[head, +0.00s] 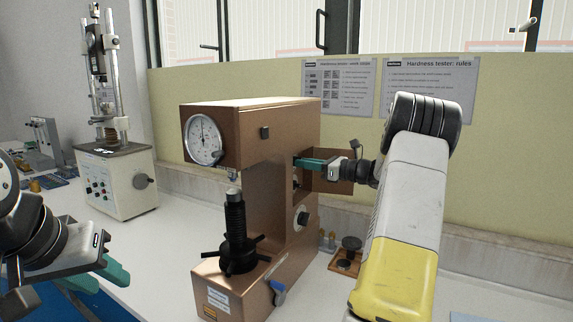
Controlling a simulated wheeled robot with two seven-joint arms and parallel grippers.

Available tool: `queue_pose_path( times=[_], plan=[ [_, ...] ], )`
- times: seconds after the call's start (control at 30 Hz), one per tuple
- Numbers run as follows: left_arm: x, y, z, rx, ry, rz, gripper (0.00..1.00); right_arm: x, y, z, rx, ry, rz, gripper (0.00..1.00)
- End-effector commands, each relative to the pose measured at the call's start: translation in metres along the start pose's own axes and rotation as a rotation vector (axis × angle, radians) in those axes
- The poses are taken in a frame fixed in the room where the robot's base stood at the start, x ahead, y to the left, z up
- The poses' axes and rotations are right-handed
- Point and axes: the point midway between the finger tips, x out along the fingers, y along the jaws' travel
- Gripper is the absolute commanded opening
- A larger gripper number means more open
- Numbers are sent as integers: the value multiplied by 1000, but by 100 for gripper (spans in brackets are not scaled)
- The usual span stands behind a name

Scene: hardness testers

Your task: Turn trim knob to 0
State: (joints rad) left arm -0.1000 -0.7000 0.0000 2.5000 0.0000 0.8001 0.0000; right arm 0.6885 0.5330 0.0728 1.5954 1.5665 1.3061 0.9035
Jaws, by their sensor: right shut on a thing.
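The brown hardness tester (275,150) stands on the white bench, with a round dial (203,139) on its upper front. A small hatch door (343,168) stands open on its right side. My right gripper (298,162) reaches across in front of this door, its green fingertips at the opening. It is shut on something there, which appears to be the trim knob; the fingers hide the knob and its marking. My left gripper (108,284) is low at the left, open and empty, away from the tester.
A black handwheel and screw (237,245) stand at the tester's front, and a round knob (302,218) is on its side. A small wooden stand (346,262) is close to my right arm. Another tester (118,175) stands at the left. Posters hang behind.

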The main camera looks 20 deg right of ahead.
Motion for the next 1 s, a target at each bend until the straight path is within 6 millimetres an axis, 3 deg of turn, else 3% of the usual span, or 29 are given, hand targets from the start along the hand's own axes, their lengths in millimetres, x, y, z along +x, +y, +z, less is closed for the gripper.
queue_pose_path(
  times=[0.03,0.13,0.53,1.0],
  plan=[
    [0,0,0,0,0,0,36,-1,0,0,0,1,-1,14],
    [0,0,0,0,0,0,36,-1,0,0,0,1,-1,33],
    [0,0,0,0,0,0,36,-7,-1,0,-1,1,-3,34],
    [0,0,0,0,0,0,36,-74,-1,-1,0,1,-2,34]
  ],
)
